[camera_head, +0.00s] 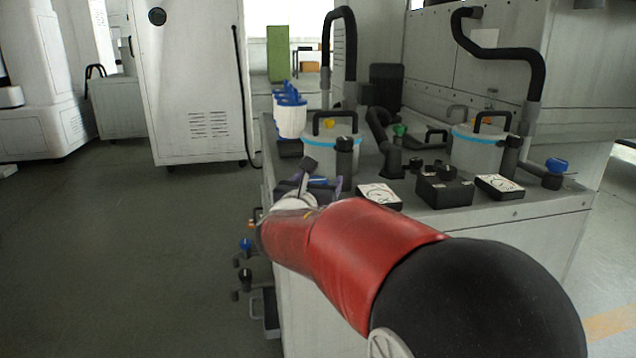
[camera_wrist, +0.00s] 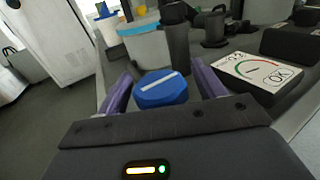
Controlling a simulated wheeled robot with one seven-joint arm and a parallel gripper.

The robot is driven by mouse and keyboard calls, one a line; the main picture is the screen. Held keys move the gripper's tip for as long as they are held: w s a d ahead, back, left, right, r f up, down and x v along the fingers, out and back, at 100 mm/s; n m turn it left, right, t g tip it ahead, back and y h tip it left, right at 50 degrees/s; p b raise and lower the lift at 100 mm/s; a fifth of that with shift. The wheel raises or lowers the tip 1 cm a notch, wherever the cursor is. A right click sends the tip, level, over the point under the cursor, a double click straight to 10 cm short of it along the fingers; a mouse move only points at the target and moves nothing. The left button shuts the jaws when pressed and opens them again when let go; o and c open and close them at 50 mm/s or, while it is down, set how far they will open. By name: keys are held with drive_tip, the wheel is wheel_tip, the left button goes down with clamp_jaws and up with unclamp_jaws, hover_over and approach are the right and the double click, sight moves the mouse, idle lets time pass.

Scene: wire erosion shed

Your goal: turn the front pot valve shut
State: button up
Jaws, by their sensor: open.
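A blue valve knob (camera_wrist: 161,90) with a white line across its top sits in the middle of the wrist view. My gripper (camera_wrist: 163,78) is open, with one purple finger on each side of the knob. Small gaps seem to show; contact is not clear. In the head view my gripper (camera_head: 318,184) is at the bench's near left corner, partly hidden by my red arm. The white pot with a blue band (camera_head: 330,157) stands just behind it; the pot also shows in the wrist view (camera_wrist: 147,48). The white line runs roughly from finger to finger, slightly tilted.
A gauge plate marked OK (camera_wrist: 265,73) lies right of the knob. A second pot (camera_head: 476,153), a dark box (camera_head: 444,193) and another blue knob (camera_head: 557,165) stand farther right. Black hoses rise behind. More knobs (camera_head: 246,244) stick out low on the bench's left side. The left floor is clear.

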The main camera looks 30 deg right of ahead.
drive_tip(key=shift+w+d, duration=0.35)
drive_tip(key=shift+c, duration=0.4)
drive_tip(key=c, duration=0.9)
